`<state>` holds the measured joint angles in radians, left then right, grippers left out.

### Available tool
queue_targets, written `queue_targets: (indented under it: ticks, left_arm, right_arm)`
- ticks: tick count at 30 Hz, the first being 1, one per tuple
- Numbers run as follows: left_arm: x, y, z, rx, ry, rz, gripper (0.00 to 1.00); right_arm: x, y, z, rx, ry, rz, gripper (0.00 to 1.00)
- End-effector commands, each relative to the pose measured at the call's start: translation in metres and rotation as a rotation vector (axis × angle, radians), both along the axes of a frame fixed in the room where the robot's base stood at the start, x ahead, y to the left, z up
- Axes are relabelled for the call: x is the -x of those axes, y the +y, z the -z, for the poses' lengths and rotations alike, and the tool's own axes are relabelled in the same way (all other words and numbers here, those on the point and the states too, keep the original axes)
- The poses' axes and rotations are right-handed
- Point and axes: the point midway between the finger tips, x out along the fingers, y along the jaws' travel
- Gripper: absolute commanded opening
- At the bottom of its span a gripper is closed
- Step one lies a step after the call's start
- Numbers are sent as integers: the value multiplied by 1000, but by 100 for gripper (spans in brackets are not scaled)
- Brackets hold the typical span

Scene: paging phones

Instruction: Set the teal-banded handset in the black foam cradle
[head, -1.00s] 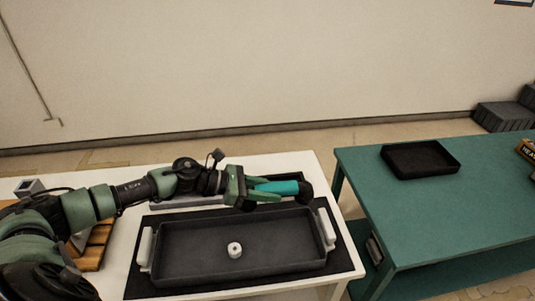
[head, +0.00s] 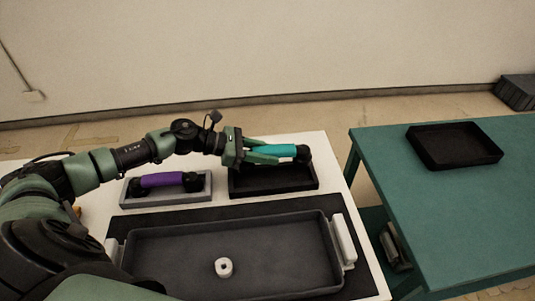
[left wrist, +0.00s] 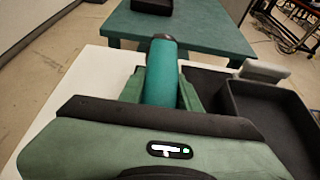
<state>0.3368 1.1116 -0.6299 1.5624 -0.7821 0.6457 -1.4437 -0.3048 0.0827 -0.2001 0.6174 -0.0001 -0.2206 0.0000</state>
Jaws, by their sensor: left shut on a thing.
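The teal-banded handset (head: 276,149) is held by my left gripper (head: 264,155), which is shut on its teal grip. The handset lies roughly level over the black foam cradle (head: 272,183) on the white table, its dark end reaching past the fingers to the right. A gap between handset and cradle cannot be clearly judged. In the left wrist view the teal grip (left wrist: 160,78) sits between the green fingers, pointing away from the wrist; the cradle is not clearly visible there. My right gripper is not in view.
Left of the cradle, a purple-banded handset (head: 162,180) rests in a grey cradle (head: 140,200). In front is a grey tray (head: 175,278) with white handles, holding a small white ring (head: 223,267). A teal table (head: 450,220) at right bears a black tray (head: 455,145).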

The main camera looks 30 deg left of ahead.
Motion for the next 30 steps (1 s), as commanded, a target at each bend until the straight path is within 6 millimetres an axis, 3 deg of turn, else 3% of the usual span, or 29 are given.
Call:
queue_targets:
  ticks: [8, 19, 30]
  left_arm:
    - [0, 0, 15, 1, 0, -1, 0]
    - [0, 0, 52, 2, 0, -2, 0]
    - [0, 0, 58, 1, -1, -1, 0]
  right_arm:
    - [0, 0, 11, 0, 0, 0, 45]
    - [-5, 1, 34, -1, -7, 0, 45]
    - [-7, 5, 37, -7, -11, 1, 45]
